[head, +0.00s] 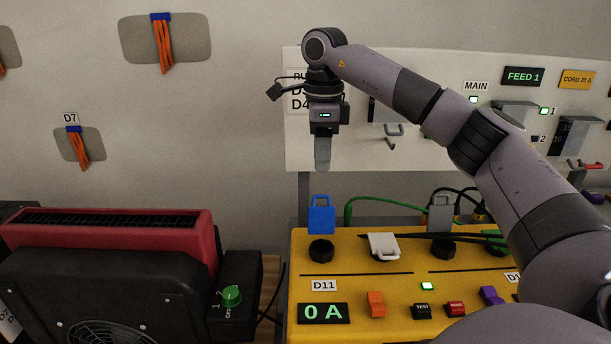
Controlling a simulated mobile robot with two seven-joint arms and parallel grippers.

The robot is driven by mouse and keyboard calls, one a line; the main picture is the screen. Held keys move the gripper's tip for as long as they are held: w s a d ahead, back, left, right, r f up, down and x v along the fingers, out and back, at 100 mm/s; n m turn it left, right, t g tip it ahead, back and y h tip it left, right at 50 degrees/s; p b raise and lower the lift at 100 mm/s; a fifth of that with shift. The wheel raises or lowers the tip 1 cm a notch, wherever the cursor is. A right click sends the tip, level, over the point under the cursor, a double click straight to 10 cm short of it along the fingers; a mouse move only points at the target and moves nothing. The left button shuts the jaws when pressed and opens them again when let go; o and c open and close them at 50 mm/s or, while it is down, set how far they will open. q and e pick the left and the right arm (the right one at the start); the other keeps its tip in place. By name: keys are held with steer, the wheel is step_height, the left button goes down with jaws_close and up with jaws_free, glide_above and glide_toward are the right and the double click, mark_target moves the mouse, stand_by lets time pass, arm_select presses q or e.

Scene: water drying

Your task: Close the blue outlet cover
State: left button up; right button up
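The blue outlet cover (321,216) stands upright, hinged open, behind a round black outlet (321,250) at the left of the yellow box's top. The outlet is uncovered. My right gripper (323,168) points down above the blue cover, apart from it, in front of the white wall panel. Its fingers show edge-on as one grey strip, so I cannot tell whether it is open or shut. My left gripper is out of view.
The yellow box (345,269) also has a white cover (384,246) lying tilted over its outlet and an upright grey cover (440,214). A green cable (385,203) runs behind. A red and black heater or blower (110,270) stands left. My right arm crosses the right side.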

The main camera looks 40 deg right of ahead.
glide_above(321, 214)
steer(key=w+d, duration=0.1)
steer(key=shift+w+d+f, duration=0.1)
steer(key=shift+f, duration=1.65)
steer(key=shift+w+d+f, duration=0.1)
steer(key=shift+f, duration=1.65)
jaws_close()
